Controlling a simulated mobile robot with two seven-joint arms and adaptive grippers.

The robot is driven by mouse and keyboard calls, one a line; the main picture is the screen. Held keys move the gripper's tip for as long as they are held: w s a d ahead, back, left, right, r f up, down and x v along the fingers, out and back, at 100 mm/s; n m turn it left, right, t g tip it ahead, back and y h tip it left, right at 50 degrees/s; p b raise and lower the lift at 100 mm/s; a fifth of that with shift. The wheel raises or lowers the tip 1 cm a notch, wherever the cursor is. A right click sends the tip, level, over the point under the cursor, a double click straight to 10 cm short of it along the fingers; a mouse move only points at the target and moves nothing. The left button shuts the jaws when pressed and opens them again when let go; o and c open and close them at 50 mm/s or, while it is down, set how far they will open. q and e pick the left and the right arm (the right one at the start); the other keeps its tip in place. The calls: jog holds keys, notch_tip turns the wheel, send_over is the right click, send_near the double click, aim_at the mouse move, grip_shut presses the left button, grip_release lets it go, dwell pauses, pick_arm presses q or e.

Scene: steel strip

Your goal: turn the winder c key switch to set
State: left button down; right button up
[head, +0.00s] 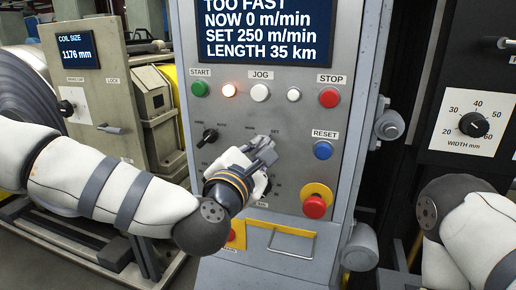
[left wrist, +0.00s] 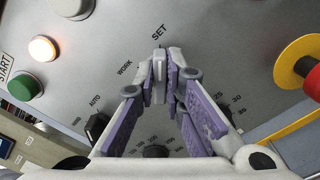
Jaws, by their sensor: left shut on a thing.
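My left gripper (head: 266,148) is at the middle of the grey control panel (head: 235,117), below the JOG button. In the left wrist view its fingertips (left wrist: 165,66) are shut on the key of the key switch (left wrist: 159,64). Only a small grey part of the key shows between the fingers, and the gripper hides the switch in the head view. The WORK label (left wrist: 125,68) is left of the fingertips, and the SET label (left wrist: 159,33) is just beyond them. The key looks roughly in line with SET, but its exact angle is unclear. My right gripper is out of view.
A black selector knob (head: 209,135) sits left of the gripper, and a red emergency button (head: 315,206) is at lower right. A blue RESET button (head: 323,150) is to the right. The display (head: 262,30) reads TOO FAST.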

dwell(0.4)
pick_arm(q)
jog(key=c, duration=1.7)
grip_release()
jog(key=v, duration=1.2)
